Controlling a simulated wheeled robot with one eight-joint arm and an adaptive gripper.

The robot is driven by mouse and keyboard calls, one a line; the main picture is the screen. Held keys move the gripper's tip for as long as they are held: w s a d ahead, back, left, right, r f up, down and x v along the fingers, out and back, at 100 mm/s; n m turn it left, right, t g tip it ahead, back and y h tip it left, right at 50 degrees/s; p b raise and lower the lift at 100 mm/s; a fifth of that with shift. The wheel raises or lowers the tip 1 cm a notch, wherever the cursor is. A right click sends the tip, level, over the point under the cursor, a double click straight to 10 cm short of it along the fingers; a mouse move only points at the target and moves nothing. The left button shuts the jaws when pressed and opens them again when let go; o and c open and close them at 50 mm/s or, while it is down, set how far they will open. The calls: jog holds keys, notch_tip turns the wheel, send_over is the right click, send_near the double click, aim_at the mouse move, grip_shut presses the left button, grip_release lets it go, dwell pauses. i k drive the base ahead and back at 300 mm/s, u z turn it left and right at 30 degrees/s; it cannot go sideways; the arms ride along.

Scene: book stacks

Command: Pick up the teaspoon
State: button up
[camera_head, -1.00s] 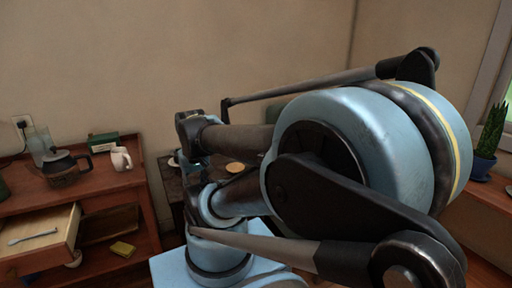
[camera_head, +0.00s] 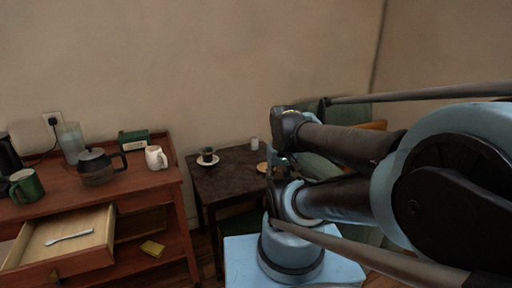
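The teaspoon (camera_head: 69,237) is small, pale and silvery. It lies flat in the open wooden drawer (camera_head: 88,256) of the brown cabinet, at the lower left. My arm fills the right side of the view. The end of my arm (camera_head: 274,170) shows small and dark near the centre, well to the right of the drawer and apart from the teaspoon. Its fingers are too small and too hidden by the arm for me to tell whether they are open or shut.
The cabinet (camera_head: 38,207) holds a dark coffee pot (camera_head: 97,168), a white mug (camera_head: 155,158), a green mug (camera_head: 26,186) and a green box (camera_head: 133,140). A dark table (camera_head: 222,183) bears a cup and saucer (camera_head: 208,159).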

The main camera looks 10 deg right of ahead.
aim_at(49, 242)
jog(key=u, duration=1.9)
jog(key=k, duration=0.1)
jog(key=u, duration=0.2)
jog(key=i, duration=0.1)
jog(key=z, duration=0.05)
